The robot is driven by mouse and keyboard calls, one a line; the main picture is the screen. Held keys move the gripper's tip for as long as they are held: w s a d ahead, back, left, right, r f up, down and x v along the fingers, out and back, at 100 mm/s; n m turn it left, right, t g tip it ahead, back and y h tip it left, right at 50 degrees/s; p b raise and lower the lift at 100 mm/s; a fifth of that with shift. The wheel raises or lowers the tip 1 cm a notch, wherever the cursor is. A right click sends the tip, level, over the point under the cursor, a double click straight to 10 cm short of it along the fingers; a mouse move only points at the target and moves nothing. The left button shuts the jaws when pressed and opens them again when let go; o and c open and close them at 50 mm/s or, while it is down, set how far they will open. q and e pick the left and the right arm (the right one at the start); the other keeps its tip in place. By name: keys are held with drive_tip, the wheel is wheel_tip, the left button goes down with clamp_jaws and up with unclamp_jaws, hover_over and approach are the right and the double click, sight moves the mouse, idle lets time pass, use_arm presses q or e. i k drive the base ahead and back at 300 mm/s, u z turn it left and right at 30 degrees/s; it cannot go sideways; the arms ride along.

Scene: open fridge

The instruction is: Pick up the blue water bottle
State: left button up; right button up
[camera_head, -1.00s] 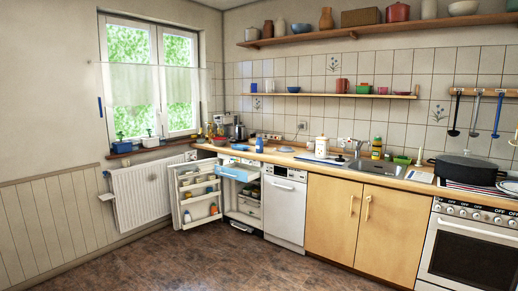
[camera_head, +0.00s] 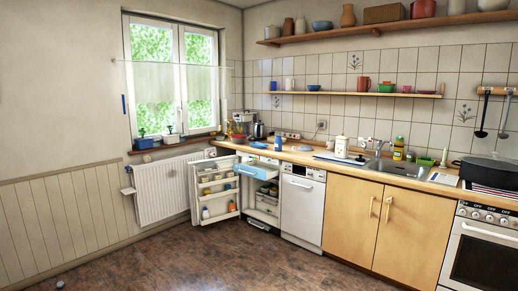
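A small blue bottle (camera_head: 278,143) with a pale top stands upright on the wooden counter, above the right side of the open fridge (camera_head: 262,205). It is far off and small, so its label is too small to read. The fridge door (camera_head: 215,190) stands swung open to the left, with several small items on its racks, among them a white bottle (camera_head: 205,213) and an orange item (camera_head: 231,207). Neither of my grippers shows in the head view.
A white dishwasher (camera_head: 303,208) and wooden cabinets (camera_head: 378,220) stand right of the fridge. A radiator (camera_head: 168,188) is to its left. The brown floor (camera_head: 230,262) in front is clear, except for a small pale object (camera_head: 60,285) at the bottom left.

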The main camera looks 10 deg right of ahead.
sight(277, 144)
drive_tip(key=z, duration=0.35)
drive_tip(key=i, duration=0.6)
drive_tip(key=z, duration=1.05)
drive_tip(key=i, duration=1.3)
drive_tip(key=z, duration=0.3)
drive_tip(key=i, duration=1.4)
drive_tip(key=u, duration=0.75)
drive_tip(key=i, duration=0.9)
drive_tip(key=u, duration=0.75)
